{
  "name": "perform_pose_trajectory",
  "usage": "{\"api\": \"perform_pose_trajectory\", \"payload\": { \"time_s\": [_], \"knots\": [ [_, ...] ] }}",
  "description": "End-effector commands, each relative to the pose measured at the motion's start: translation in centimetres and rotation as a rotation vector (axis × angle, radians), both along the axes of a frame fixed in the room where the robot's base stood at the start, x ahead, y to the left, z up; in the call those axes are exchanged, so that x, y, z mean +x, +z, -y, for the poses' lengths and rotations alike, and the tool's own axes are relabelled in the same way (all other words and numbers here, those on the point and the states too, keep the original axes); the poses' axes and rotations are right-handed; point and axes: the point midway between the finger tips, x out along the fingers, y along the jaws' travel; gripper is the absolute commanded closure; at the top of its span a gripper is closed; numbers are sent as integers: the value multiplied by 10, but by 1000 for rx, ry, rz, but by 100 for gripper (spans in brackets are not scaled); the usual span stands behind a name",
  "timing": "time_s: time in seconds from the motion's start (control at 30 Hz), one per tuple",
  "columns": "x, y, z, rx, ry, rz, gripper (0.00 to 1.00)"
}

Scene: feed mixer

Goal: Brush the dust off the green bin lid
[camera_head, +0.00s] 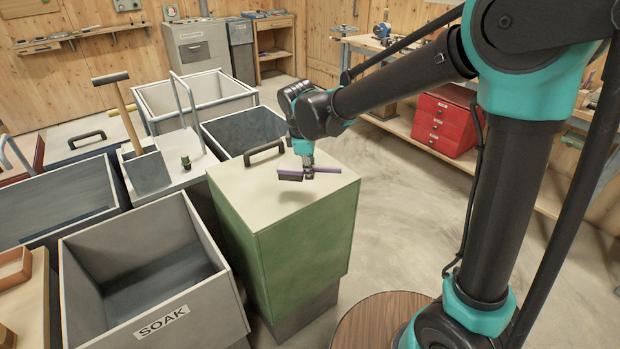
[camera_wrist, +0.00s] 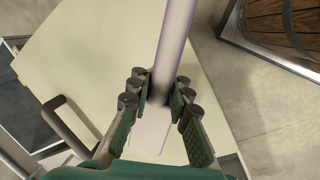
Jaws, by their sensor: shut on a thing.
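The green bin (camera_head: 300,241) stands at the middle of the head view, with a pale cream lid (camera_head: 240,196) and a dark handle on it. My gripper (camera_head: 309,174) is over the lid, shut on a purple-handled brush (camera_head: 327,170). The dark brush end points left, towards the lid handle (camera_head: 264,152). In the wrist view the brush handle (camera_wrist: 176,45) runs up between the fingers of my gripper (camera_wrist: 160,92), above the lid (camera_wrist: 95,50). I cannot tell whether the bristles touch the lid. No dust is clearly visible on it.
Red drawers (camera_head: 445,124) sit on the right bench. A round wooden top (camera_head: 375,322) is at front right. Floor right of the green bin is clear.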

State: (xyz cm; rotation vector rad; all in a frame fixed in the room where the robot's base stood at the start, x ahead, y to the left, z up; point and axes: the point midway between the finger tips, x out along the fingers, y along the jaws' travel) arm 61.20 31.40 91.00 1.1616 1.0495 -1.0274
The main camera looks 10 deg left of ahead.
Motion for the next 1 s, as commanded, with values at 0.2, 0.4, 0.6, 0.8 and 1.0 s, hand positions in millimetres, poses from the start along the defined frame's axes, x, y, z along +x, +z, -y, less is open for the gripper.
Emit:
{"api": "perform_pose_trajectory", "payload": {
  "time_s": [0.2, 0.4, 0.6, 0.8, 1.0],
  "knots": [
    [0, 10, 0, 0, 0, 0, 100],
    [0, 10, 0, 0, 0, 0, 100],
    [0, 15, 0, 0, 0, 0, 100],
    [0, 31, 0, 0, 0, 0, 100],
    [0, 41, 0, 0, 0, 0, 100]
  ]
}}
